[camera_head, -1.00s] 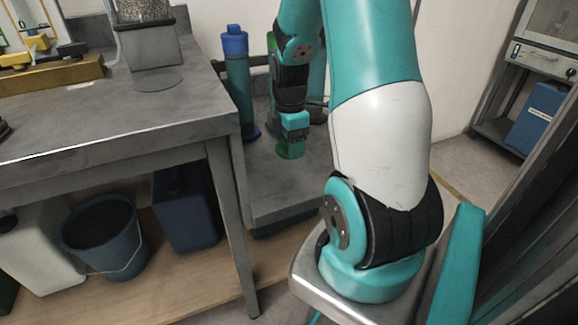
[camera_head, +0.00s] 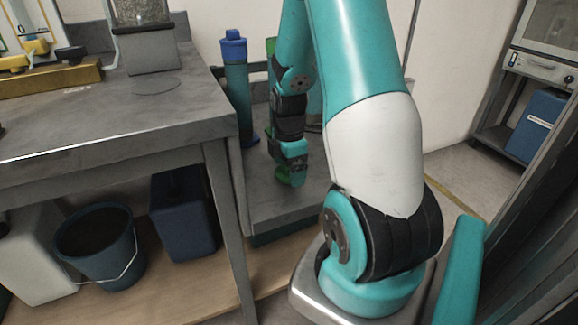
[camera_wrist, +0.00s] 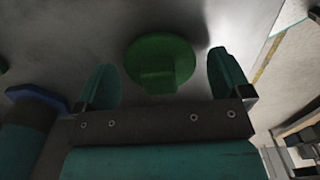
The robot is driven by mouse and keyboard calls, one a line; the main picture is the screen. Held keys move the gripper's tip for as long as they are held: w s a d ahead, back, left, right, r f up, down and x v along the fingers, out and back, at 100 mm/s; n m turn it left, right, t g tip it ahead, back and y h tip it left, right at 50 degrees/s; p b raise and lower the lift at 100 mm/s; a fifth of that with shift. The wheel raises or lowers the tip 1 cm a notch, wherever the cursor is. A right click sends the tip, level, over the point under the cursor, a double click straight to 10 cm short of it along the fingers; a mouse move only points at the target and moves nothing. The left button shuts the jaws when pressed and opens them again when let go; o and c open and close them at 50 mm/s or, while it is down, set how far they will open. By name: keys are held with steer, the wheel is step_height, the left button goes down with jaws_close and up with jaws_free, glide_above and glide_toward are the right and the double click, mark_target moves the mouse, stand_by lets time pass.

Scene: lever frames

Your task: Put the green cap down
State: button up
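The green cap (camera_wrist: 160,60) is a round disc with a small block-shaped grip. In the wrist view it lies between my two fingers, with a visible gap on each side. It appears to sit on the grey lower bench (camera_head: 262,207), with its shadow close beside it. In the head view only a bit of the cap (camera_head: 282,177) shows beside my fingertips. My gripper (camera_wrist: 165,82) is open around the cap; it also shows low over the bench in the head view (camera_head: 291,178).
A tall blue-capped cylinder (camera_head: 238,90) stands on the lower bench left of my gripper; its blue base flange shows in the wrist view (camera_wrist: 38,97). A higher grey table (camera_head: 110,122) is to the left. A green item behind my arm is mostly hidden. Bare bench lies in front.

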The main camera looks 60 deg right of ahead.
steer(key=shift+r, duration=0.15)
step_height(320, 180, up, 12)
steer(key=p, duration=0.4)
stand_by(0.6)
